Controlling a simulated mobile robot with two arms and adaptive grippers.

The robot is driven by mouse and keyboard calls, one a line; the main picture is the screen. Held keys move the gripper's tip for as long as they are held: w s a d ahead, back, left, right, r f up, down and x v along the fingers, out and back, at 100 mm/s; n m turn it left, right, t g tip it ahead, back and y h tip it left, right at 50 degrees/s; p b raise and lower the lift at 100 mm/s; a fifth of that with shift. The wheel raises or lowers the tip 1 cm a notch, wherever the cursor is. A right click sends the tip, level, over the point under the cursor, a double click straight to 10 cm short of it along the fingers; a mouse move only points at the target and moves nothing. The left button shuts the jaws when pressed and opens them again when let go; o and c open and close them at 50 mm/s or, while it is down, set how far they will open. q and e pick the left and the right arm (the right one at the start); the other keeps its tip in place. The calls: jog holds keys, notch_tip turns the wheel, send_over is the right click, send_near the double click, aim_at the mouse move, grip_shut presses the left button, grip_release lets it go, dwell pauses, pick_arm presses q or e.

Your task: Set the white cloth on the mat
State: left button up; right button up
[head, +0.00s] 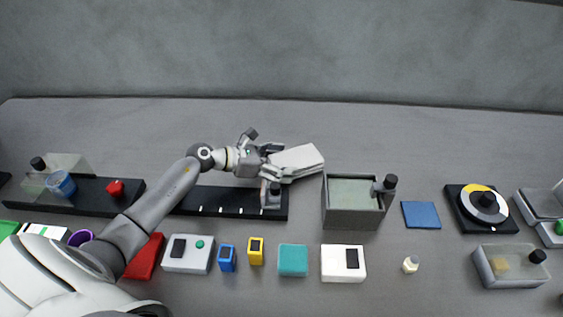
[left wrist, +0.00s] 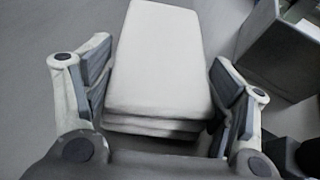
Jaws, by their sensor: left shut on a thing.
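The white cloth (head: 297,160) is a thick folded stack, held above the rear of the table, left of the grey open bin. My left gripper (head: 271,161) is shut on its near end. In the left wrist view, the cloth (left wrist: 158,60) lies between the two fingers of the gripper (left wrist: 160,100) and reaches away from them. A flat blue square (head: 421,215), which looks like the mat, lies bare on the table right of the bin. My right gripper is not in view.
The grey bin (head: 352,212) with a black-knobbed post stands between the cloth and the blue square. A black dial unit (head: 461,216) is right of the square. A long black rail (head: 225,203) lies below my left arm. Several small boxes line the front.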

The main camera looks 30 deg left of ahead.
pick_arm(q)
jog(key=shift+f, duration=0.3)
jog(key=shift+f, duration=0.15)
jog(key=o, duration=0.7)
jog(key=shift+o, duration=0.2)
